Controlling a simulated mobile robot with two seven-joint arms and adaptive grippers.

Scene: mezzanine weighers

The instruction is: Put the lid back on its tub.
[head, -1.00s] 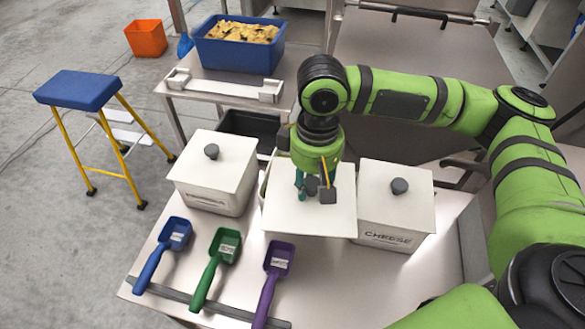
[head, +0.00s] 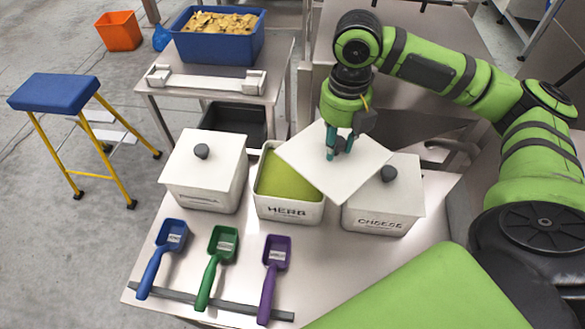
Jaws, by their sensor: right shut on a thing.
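My right gripper (head: 338,145) is shut on a square white lid (head: 308,150) and holds it in the air, turned at an angle. Its fingers hide the lid's knob. The lid hangs over the right part of the white HERB tub (head: 290,210) and the back left of the CHEESE tub. The HERB tub stands in the middle of the table, uncovered, with green contents (head: 282,178) showing on its left side. The lid hides its back right part. My left gripper is out of view.
A white lidded tub (head: 203,170) stands left, and the lidded CHEESE tub (head: 385,195) right. In front lie a blue scoop (head: 165,250), a green scoop (head: 215,260) and a purple scoop (head: 272,270). A blue crate (head: 217,46) stands behind.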

